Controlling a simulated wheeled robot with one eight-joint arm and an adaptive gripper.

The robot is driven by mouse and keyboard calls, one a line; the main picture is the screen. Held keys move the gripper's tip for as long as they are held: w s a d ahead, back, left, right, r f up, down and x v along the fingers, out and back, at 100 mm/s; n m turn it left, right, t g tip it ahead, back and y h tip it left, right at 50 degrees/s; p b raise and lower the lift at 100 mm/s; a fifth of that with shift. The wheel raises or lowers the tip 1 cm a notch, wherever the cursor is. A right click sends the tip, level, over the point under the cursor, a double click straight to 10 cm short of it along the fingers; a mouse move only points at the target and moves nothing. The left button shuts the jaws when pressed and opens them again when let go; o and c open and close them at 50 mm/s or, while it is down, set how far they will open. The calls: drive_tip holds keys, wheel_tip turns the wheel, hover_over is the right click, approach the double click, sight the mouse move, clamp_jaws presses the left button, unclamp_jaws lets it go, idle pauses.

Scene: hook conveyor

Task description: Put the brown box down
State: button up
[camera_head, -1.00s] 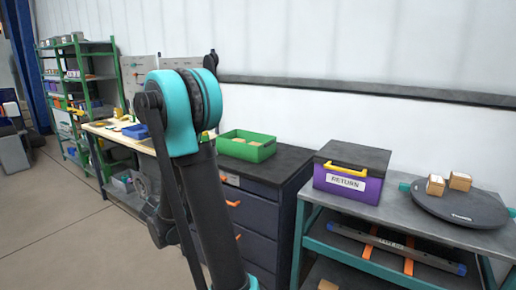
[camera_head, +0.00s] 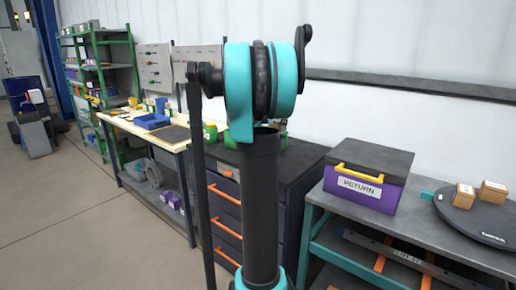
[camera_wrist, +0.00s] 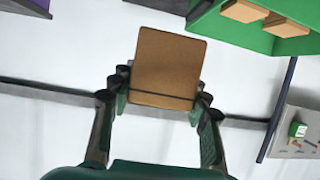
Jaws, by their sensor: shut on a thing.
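In the wrist view, a plain brown box (camera_wrist: 168,68) is held between the two fingers of my gripper (camera_wrist: 160,100). The fingers touch it at its near end, and the box appears to be off any surface. My gripper and the held box are not visible in the head view, where my arm stands in the middle. A green bin (camera_wrist: 228,27) shows at the top right of the wrist view with brown boxes (camera_wrist: 245,11) in it. In the head view my arm mostly hides this bin.
A purple RETURN box (camera_head: 362,187) with a dark lid stands on the grey bench. Two small brown boxes (camera_head: 464,196) sit on a dark round turntable (camera_head: 480,222) at right. A dark drawer cabinet (camera_head: 306,172), a workbench (camera_head: 137,126) and green shelves (camera_head: 120,62) stand further left.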

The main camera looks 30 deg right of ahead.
drive_tip(key=shift+m+g+h, duration=0.3)
drive_tip(key=shift+m+g, duration=0.1)
drive_tip(key=d+f, duration=0.1)
drive_tip(key=f, duration=0.5)
drive_tip(key=s+d+f, duration=0.1)
drive_tip(key=f, duration=0.5)
drive_tip(key=s+f, duration=0.1)
drive_tip(key=f, duration=0.4)
drive_tip(key=shift+s+d+f, duration=0.1)
drive_tip(key=shift+d+f, duration=0.3)
drive_tip(key=shift+f, duration=0.1)
drive_tip(key=o, duration=1.2)
